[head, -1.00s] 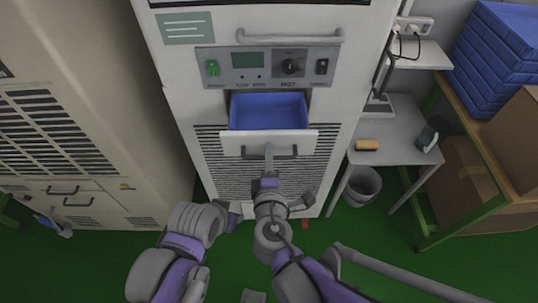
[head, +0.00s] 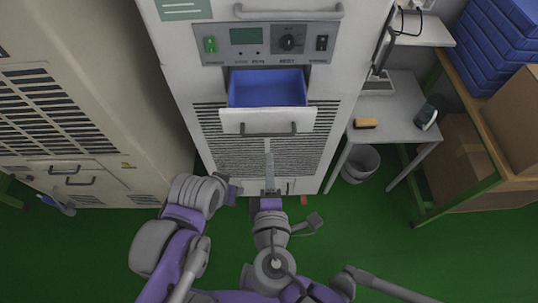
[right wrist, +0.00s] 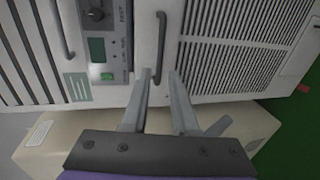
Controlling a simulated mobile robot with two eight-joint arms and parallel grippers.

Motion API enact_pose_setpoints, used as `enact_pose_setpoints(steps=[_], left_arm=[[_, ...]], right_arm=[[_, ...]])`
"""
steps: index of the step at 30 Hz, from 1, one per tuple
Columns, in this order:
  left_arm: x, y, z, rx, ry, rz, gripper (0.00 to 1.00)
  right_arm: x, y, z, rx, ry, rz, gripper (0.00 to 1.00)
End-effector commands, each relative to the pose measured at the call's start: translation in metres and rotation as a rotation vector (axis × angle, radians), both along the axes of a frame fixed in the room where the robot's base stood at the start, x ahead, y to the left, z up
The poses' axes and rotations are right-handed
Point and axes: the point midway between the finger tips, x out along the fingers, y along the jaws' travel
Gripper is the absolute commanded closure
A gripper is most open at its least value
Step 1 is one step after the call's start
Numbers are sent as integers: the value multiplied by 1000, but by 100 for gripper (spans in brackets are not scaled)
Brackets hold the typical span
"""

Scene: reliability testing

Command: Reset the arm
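My right gripper (head: 268,148) is in front of the white machine, just below the handle (head: 268,129) of its open drawer (head: 267,88). In the right wrist view its two fingers (right wrist: 160,74) are apart with nothing held between them. The drawer handle (right wrist: 160,48) shows beyond the fingertips, close to the left one. My right arm reaches up from the bottom middle of the head view. My left arm (head: 195,200) is folded at the lower left of the head view, and its fingers cannot be made out.
The drawer has a blue inside and sticks out below the control panel (head: 264,42). A beige cabinet (head: 90,100) stands at left. A small table (head: 395,105) with a bin (head: 359,163) below it and a bench with blue trays (head: 495,45) stand at right. Green floor (head: 340,225) is open in front.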

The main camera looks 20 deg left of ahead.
Motion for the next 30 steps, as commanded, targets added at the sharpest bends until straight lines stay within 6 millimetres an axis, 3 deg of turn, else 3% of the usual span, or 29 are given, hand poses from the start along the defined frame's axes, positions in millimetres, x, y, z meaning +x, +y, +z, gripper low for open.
enact_pose_setpoints(steps=[16,19,23,27,30], left_arm=[[0,0,0,0,0,0,50],[0,0,0,0,0,0,50],[0,0,1,0,-1,0,50],[1,0,3,0,-2,0,50],[1,0,4,0,-2,0,50]], right_arm=[[0,0,0,0,1,-1,73],[5,-10,-4,12,27,-32,73],[23,-52,-23,81,155,-174,73],[35,-126,-55,242,371,-437,73],[29,-173,-74,397,518,-629,73]])
